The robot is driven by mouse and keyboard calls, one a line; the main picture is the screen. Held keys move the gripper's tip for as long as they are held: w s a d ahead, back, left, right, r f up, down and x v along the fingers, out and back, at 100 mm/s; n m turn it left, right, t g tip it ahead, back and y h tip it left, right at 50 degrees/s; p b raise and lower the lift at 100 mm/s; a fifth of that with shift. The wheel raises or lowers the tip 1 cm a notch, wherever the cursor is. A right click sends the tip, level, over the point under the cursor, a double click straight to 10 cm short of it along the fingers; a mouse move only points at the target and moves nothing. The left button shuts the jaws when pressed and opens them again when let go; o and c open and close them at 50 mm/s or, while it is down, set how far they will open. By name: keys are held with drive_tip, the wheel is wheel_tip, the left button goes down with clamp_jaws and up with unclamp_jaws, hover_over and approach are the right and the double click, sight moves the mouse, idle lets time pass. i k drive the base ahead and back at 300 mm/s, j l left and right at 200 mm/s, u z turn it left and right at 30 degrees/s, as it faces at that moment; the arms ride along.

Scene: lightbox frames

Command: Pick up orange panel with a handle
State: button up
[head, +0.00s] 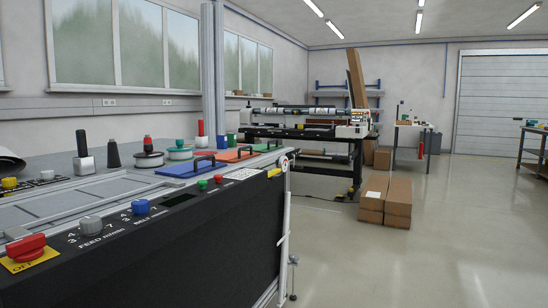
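The orange panel (228,156) lies flat on the bench top (60,162), between a blue panel (184,170) in front of it and a green panel (260,147) behind it. A dark handle stands up on the orange panel near its right side. Similar dark handles show on the blue and green panels. My gripper is not in view.
A dark control front (180,225) with knobs runs along the bench. Cardboard boxes (398,197) sit on the floor; open floor lies to the right.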

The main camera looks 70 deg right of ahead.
sight(232, 156)
drive_tip(key=z, duration=1.95)
drive_tip(key=i+l+u, duration=0.15)
drive_tip(key=i+l, duration=0.35)
drive_tip(key=i+l+u, duration=0.2)
drive_tip(key=i+l, duration=0.3)
drive_tip(key=l, duration=0.1)
